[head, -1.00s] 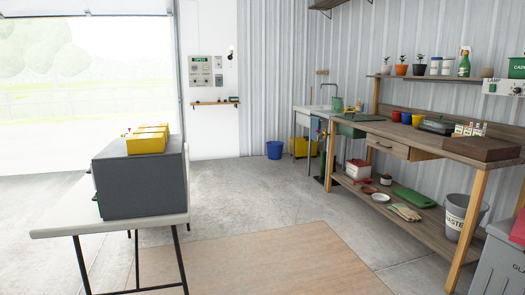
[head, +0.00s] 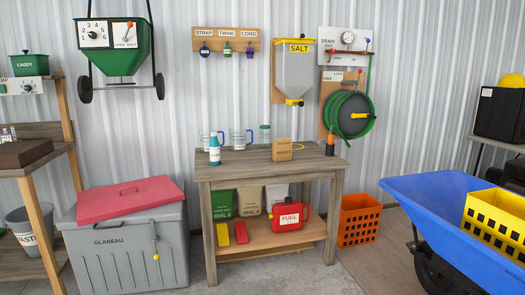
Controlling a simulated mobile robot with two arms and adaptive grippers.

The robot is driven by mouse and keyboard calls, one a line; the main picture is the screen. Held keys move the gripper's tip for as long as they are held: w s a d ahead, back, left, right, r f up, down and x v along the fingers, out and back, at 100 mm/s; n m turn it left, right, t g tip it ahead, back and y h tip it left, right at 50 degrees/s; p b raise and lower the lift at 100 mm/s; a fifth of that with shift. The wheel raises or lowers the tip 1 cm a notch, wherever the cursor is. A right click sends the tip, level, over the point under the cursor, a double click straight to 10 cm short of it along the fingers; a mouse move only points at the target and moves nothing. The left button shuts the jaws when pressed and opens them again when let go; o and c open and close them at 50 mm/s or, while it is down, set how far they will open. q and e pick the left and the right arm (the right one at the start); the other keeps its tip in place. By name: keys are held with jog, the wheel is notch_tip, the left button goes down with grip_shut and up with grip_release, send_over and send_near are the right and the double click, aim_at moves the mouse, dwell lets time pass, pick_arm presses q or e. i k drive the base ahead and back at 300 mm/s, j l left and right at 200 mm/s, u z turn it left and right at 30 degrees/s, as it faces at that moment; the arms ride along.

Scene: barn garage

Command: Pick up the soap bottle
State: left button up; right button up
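Neither of my grippers shows in the head view.
Clear mugs (head: 238,138) and a wooden block (head: 282,150) share the tabletop. A grey bin with a red lid (head: 127,245) stands left, an orange crate (head: 359,222) and blue wheelbarrow (head: 440,205) right. Concrete floor in front of the table is clear.

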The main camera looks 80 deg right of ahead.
aim_at(214, 146)
jog(key=z, duration=2.45)
